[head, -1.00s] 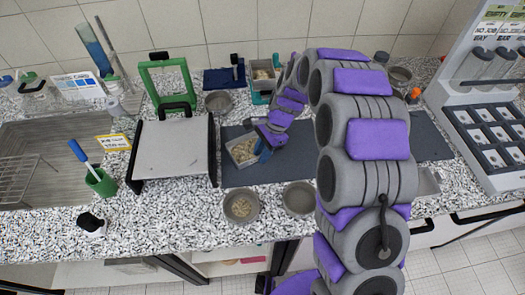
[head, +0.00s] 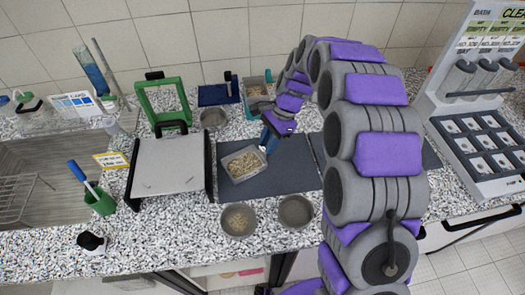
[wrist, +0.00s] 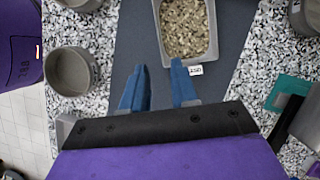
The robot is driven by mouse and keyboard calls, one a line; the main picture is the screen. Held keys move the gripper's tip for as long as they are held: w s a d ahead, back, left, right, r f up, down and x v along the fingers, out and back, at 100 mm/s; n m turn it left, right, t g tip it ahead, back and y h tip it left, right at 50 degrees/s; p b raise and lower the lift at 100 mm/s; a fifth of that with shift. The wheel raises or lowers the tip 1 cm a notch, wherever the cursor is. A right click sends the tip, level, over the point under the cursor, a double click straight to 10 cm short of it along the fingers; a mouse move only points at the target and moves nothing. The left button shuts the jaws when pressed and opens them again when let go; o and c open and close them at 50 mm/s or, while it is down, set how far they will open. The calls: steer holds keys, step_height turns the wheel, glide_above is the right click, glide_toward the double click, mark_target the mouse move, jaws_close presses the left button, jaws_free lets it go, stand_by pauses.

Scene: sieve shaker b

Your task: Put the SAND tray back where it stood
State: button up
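A grey rectangular tray (head: 231,177) of beige grains lies on the dark mat (head: 295,181), right of the white board. In the wrist view the tray (wrist: 214,30) is at top centre, with a small white tag on its near wall; its lettering is too small to read surely. My gripper (head: 267,146) is at the tray's far right corner. In the wrist view my gripper (wrist: 159,65) has its two blue fingers apart with nothing between them. The right fingertip is at the tray's near wall and the left one lies outside it; contact cannot be told.
Two round bowls, one with grains (head: 238,220) and one empty (head: 296,212), stand in front of the mat. The white board (head: 170,166) with a green frame (head: 165,99) is left. A teal-edged holder (head: 257,90) with grains stands behind.

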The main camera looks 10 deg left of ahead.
steer(key=shift+w+d+r, duration=0.1)
steer(key=shift+d+r, duration=0.1)
steer(key=shift+r, duration=0.35)
steer(key=s+d+r+n+h, duration=0.1)
steer(key=s+d+r+n, duration=0.2)
steer(key=s+d+r, duration=0.35)
steer(key=s+d+r+n+h, duration=0.1)
steer(key=s+d+r+n, duration=0.2)
steer(key=s, duration=0.7)
steer(key=s+d+n, duration=0.2)
steer(key=s+d, duration=0.2)
steer(key=s, duration=0.5)
steer(key=s+d+n+t+h, duration=0.1)
steer(key=s+d+n, duration=0.1)
steer(key=s, duration=0.7)
steer(key=shift+s+d+f+n+h, duration=0.15)
steer(key=shift+s+d+n+h, duration=0.2)
steer(key=shift+d, duration=0.55)
